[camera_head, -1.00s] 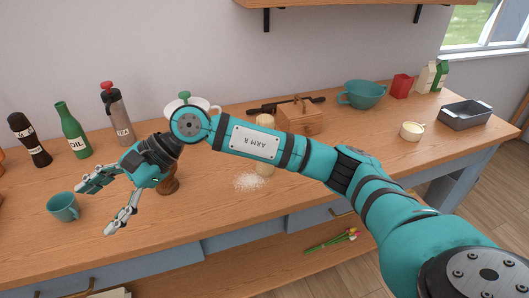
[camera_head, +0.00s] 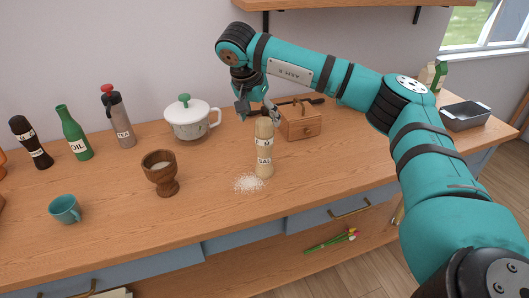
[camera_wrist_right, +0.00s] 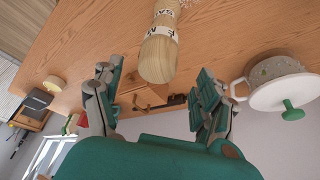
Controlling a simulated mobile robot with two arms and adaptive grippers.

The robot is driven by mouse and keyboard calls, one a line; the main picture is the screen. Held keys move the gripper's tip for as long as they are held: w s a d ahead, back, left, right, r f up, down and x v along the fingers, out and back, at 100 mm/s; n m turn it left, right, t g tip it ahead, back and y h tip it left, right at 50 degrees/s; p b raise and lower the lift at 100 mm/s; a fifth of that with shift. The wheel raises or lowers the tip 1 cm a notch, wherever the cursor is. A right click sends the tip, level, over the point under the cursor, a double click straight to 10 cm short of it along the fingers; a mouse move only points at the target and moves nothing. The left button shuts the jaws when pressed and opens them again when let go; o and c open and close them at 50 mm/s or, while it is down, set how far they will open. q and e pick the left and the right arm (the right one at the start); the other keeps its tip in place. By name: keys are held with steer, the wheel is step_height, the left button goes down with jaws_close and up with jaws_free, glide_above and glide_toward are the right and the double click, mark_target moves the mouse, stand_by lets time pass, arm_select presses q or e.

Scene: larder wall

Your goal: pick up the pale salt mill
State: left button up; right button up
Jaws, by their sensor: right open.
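The pale salt mill (camera_head: 264,158) stands upright on the wooden counter, with a dark-lettered label. A small heap of white salt (camera_head: 249,184) lies at its front left. In the right wrist view the mill (camera_wrist_right: 160,48) shows with its rounded top toward me, in line with the gap between the fingers. My right gripper (camera_head: 257,112) is open and empty, pointing down close to the mill's top. In the right wrist view its fingers (camera_wrist_right: 155,88) are spread wide and do not visibly touch the mill. My left gripper is not in view.
A wooden box (camera_head: 301,122) stands close behind the mill on the right. A white lidded pot (camera_head: 192,122) stands behind left, and a wooden goblet (camera_head: 160,175) to the left. A teal cup (camera_head: 64,209) and bottles are farther left. The counter in front is clear.

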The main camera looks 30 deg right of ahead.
mark_target(261, 120)
steer(key=x, duration=0.4)
steer(key=shift+p, duration=0.3)
steer(key=p+x, duration=0.1)
steer(key=x, duration=0.3)
steer(key=shift+s+d+p, duration=0.15)
steer(key=shift+s+p, duration=0.05)
steer(key=shift+p, duration=0.15)
steer(key=shift+w+d+f, duration=0.1)
steer(key=shift+f, duration=0.4)
steer(key=shift+r, duration=0.1)
jaws_close()
